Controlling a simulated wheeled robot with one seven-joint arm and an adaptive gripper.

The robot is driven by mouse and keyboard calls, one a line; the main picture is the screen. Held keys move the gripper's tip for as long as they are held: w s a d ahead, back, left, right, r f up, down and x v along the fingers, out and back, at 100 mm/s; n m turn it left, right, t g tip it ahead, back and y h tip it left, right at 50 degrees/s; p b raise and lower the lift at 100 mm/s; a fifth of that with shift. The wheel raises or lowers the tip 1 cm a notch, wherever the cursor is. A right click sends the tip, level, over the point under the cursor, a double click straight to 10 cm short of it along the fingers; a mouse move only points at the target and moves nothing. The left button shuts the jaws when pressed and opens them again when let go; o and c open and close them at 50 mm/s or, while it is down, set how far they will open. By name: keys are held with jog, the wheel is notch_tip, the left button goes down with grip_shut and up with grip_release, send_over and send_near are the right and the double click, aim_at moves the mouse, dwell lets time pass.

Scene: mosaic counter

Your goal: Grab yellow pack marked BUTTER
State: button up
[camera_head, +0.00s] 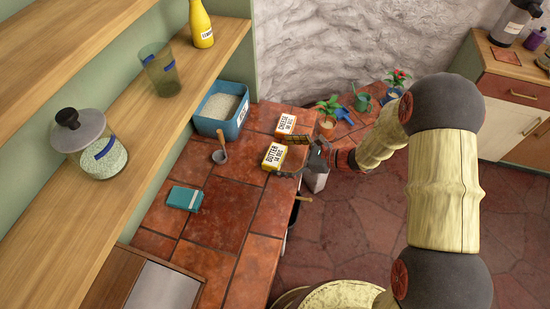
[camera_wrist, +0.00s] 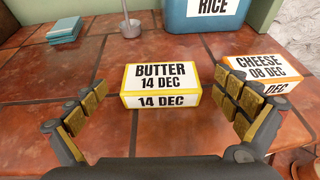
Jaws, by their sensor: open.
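The yellow pack marked BUTTER 14 DEC (camera_head: 273,156) lies on the red tiled counter near its right edge. In the wrist view the butter pack (camera_wrist: 161,85) sits ahead, between the two finger lines, its label facing me. My gripper (camera_head: 294,155) is at the counter's edge, just right of the butter pack. In the wrist view my gripper (camera_wrist: 160,112) is open and empty, its gold-padded fingers spread to either side. The orange-edged CHEESE 08 DEC pack (camera_head: 285,126) lies just behind; in the wrist view (camera_wrist: 264,75) it is close behind my right finger.
A blue RICE bin (camera_head: 221,110) stands at the back, with a scoop (camera_head: 220,147) before it. A teal pack (camera_head: 185,198) lies to the left. Wooden shelves with a jar (camera_head: 92,145) overhang the left. Potted plants (camera_head: 328,115) stand beyond. Tiles left of the butter are clear.

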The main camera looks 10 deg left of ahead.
jog(key=x, duration=0.3)
jog(key=shift+d, duration=0.1)
jog(key=c, duration=1.4)
